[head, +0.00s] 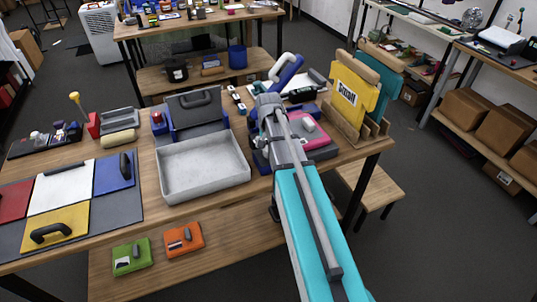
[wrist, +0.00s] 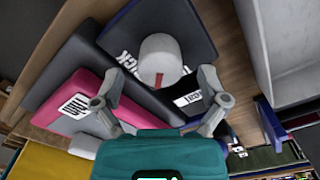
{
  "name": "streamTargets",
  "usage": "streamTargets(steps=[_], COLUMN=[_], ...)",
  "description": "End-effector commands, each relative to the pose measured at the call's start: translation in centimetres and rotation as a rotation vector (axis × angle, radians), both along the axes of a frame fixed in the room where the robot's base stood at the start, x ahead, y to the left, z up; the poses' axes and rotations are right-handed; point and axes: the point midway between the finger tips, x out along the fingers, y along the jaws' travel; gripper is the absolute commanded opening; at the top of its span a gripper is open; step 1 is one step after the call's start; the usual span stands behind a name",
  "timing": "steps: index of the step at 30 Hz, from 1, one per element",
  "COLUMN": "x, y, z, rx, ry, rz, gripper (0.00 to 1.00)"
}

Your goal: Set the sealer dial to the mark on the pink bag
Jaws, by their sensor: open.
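A pale grey round dial (wrist: 160,55) with a red pointer line stands on a dark panel in the wrist view. Labels lie around it, one ending in "ICK" and another partly covered. A flat pink bag (wrist: 60,118) with a white label lies to its left; I cannot read the label surely. The pink bag also shows in the head view (head: 325,152), right of my arm. My gripper (wrist: 159,76) is open, its fingers on either side of the dial; I cannot tell whether they touch it. In the head view my arm hides the dial.
A grey tray (head: 203,192) stands left of my arm. A yellow board (head: 350,112) and a teal board (head: 383,68) stand in a wooden rack on the right. Coloured boards cover the table's left end.

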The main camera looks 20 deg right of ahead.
Motion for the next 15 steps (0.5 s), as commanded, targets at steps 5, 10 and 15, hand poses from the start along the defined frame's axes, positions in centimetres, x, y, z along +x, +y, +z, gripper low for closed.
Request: streamTargets(steps=[5,10,15], x=[0.0,0.0,0.0], y=[0.0,0.0,0.0], z=[-1.4,-1.8,-1.9], rx=[0.000,0.000,0.000], ry=[0.000,0.000,0.000], rz=[0.000,0.000,0.000], gripper=[0.93,0.93,0.93])
